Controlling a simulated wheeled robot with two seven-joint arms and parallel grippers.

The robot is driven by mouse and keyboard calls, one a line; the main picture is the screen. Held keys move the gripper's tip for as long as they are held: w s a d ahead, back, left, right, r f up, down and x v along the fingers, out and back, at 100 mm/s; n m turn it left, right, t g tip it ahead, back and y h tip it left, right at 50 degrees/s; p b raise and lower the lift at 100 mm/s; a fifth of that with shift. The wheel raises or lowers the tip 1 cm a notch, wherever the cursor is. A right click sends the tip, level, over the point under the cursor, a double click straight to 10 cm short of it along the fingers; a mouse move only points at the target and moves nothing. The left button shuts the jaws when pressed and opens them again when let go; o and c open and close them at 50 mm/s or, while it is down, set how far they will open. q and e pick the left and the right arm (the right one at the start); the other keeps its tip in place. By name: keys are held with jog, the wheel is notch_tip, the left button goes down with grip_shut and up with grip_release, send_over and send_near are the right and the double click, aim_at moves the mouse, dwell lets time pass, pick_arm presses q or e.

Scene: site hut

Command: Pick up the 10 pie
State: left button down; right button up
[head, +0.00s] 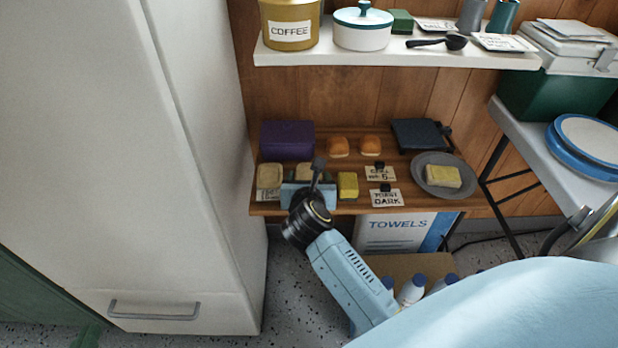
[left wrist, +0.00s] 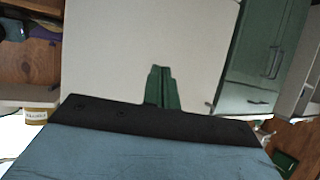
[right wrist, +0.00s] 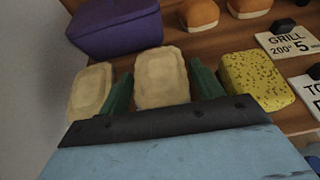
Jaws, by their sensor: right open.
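Two pale, crimped pies lie side by side at the left end of the wooden shelf. The left pie (right wrist: 91,92) shows also in the head view (head: 269,177). The right pie (right wrist: 161,77) is partly hidden by my arm in the head view (head: 303,170). My right gripper (right wrist: 160,82) is open, with one green finger on each side of the right pie; the left finger is in the gap between the pies. I cannot tell whether the fingers touch it. No "10" is readable on either pie. My left gripper (left wrist: 162,88) is shut and empty, in front of a pale cabinet.
A yellow speckled block (right wrist: 257,80) stands close right of the right finger. A purple box (right wrist: 117,27) and two buns (head: 354,146) are behind. Cards (head: 384,198) and a grey plate (head: 421,184) lie further right. A tall pale cabinet (head: 185,170) borders the left.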

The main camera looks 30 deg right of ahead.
jog(key=c, duration=0.8)
